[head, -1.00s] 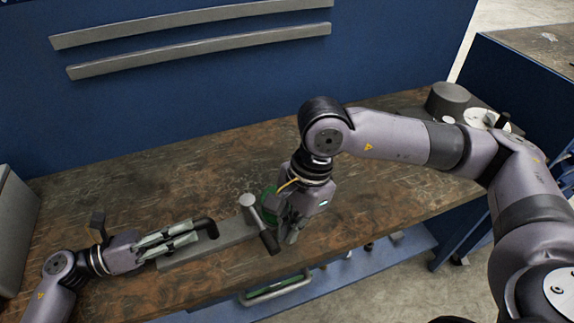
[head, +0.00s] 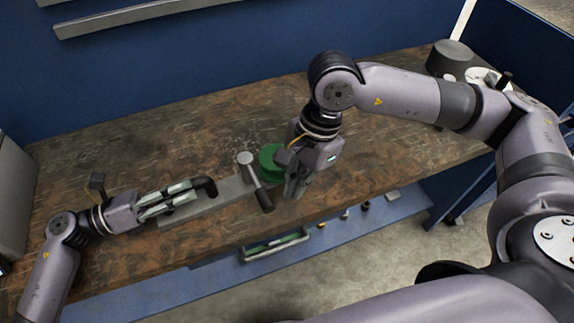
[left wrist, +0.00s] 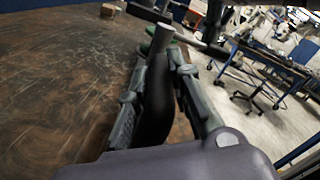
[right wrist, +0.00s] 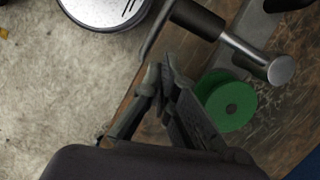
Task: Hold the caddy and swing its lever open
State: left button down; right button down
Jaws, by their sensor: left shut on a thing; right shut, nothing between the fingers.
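The caddy is a long grey base (head: 215,203) on the brown bench, with a bent black handle (head: 206,186) near its left part. My left gripper (head: 184,194) is shut on this handle, which also shows between its fingers in the left wrist view (left wrist: 154,105). The lever is a metal rod with a black grip (head: 264,201), running from a round grey post (head: 245,158) toward the bench's front edge. In the right wrist view the grip (right wrist: 198,18) is beyond my fingers. My right gripper (head: 293,191) is shut and empty, just right of the grip, apart from it.
A green disc (head: 269,163) is beside the lever post, partly behind my right gripper. A dark cylinder (head: 449,57) and a white round thing (head: 482,76) stand at the bench's far right. A blue shelf (head: 385,205) runs below the front edge. The bench behind the caddy is clear.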

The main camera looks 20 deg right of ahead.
jog(key=d+v, duration=0.1)
jog(key=v, duration=0.9)
jog(key=shift+s+d, duration=0.25)
jog(key=shift+d, duration=0.05)
jog(key=shift+f, duration=0.15)
pick_arm(q)
jog(key=c, duration=1.4)
grip_release()
jog(key=shift+a, duration=0.15)
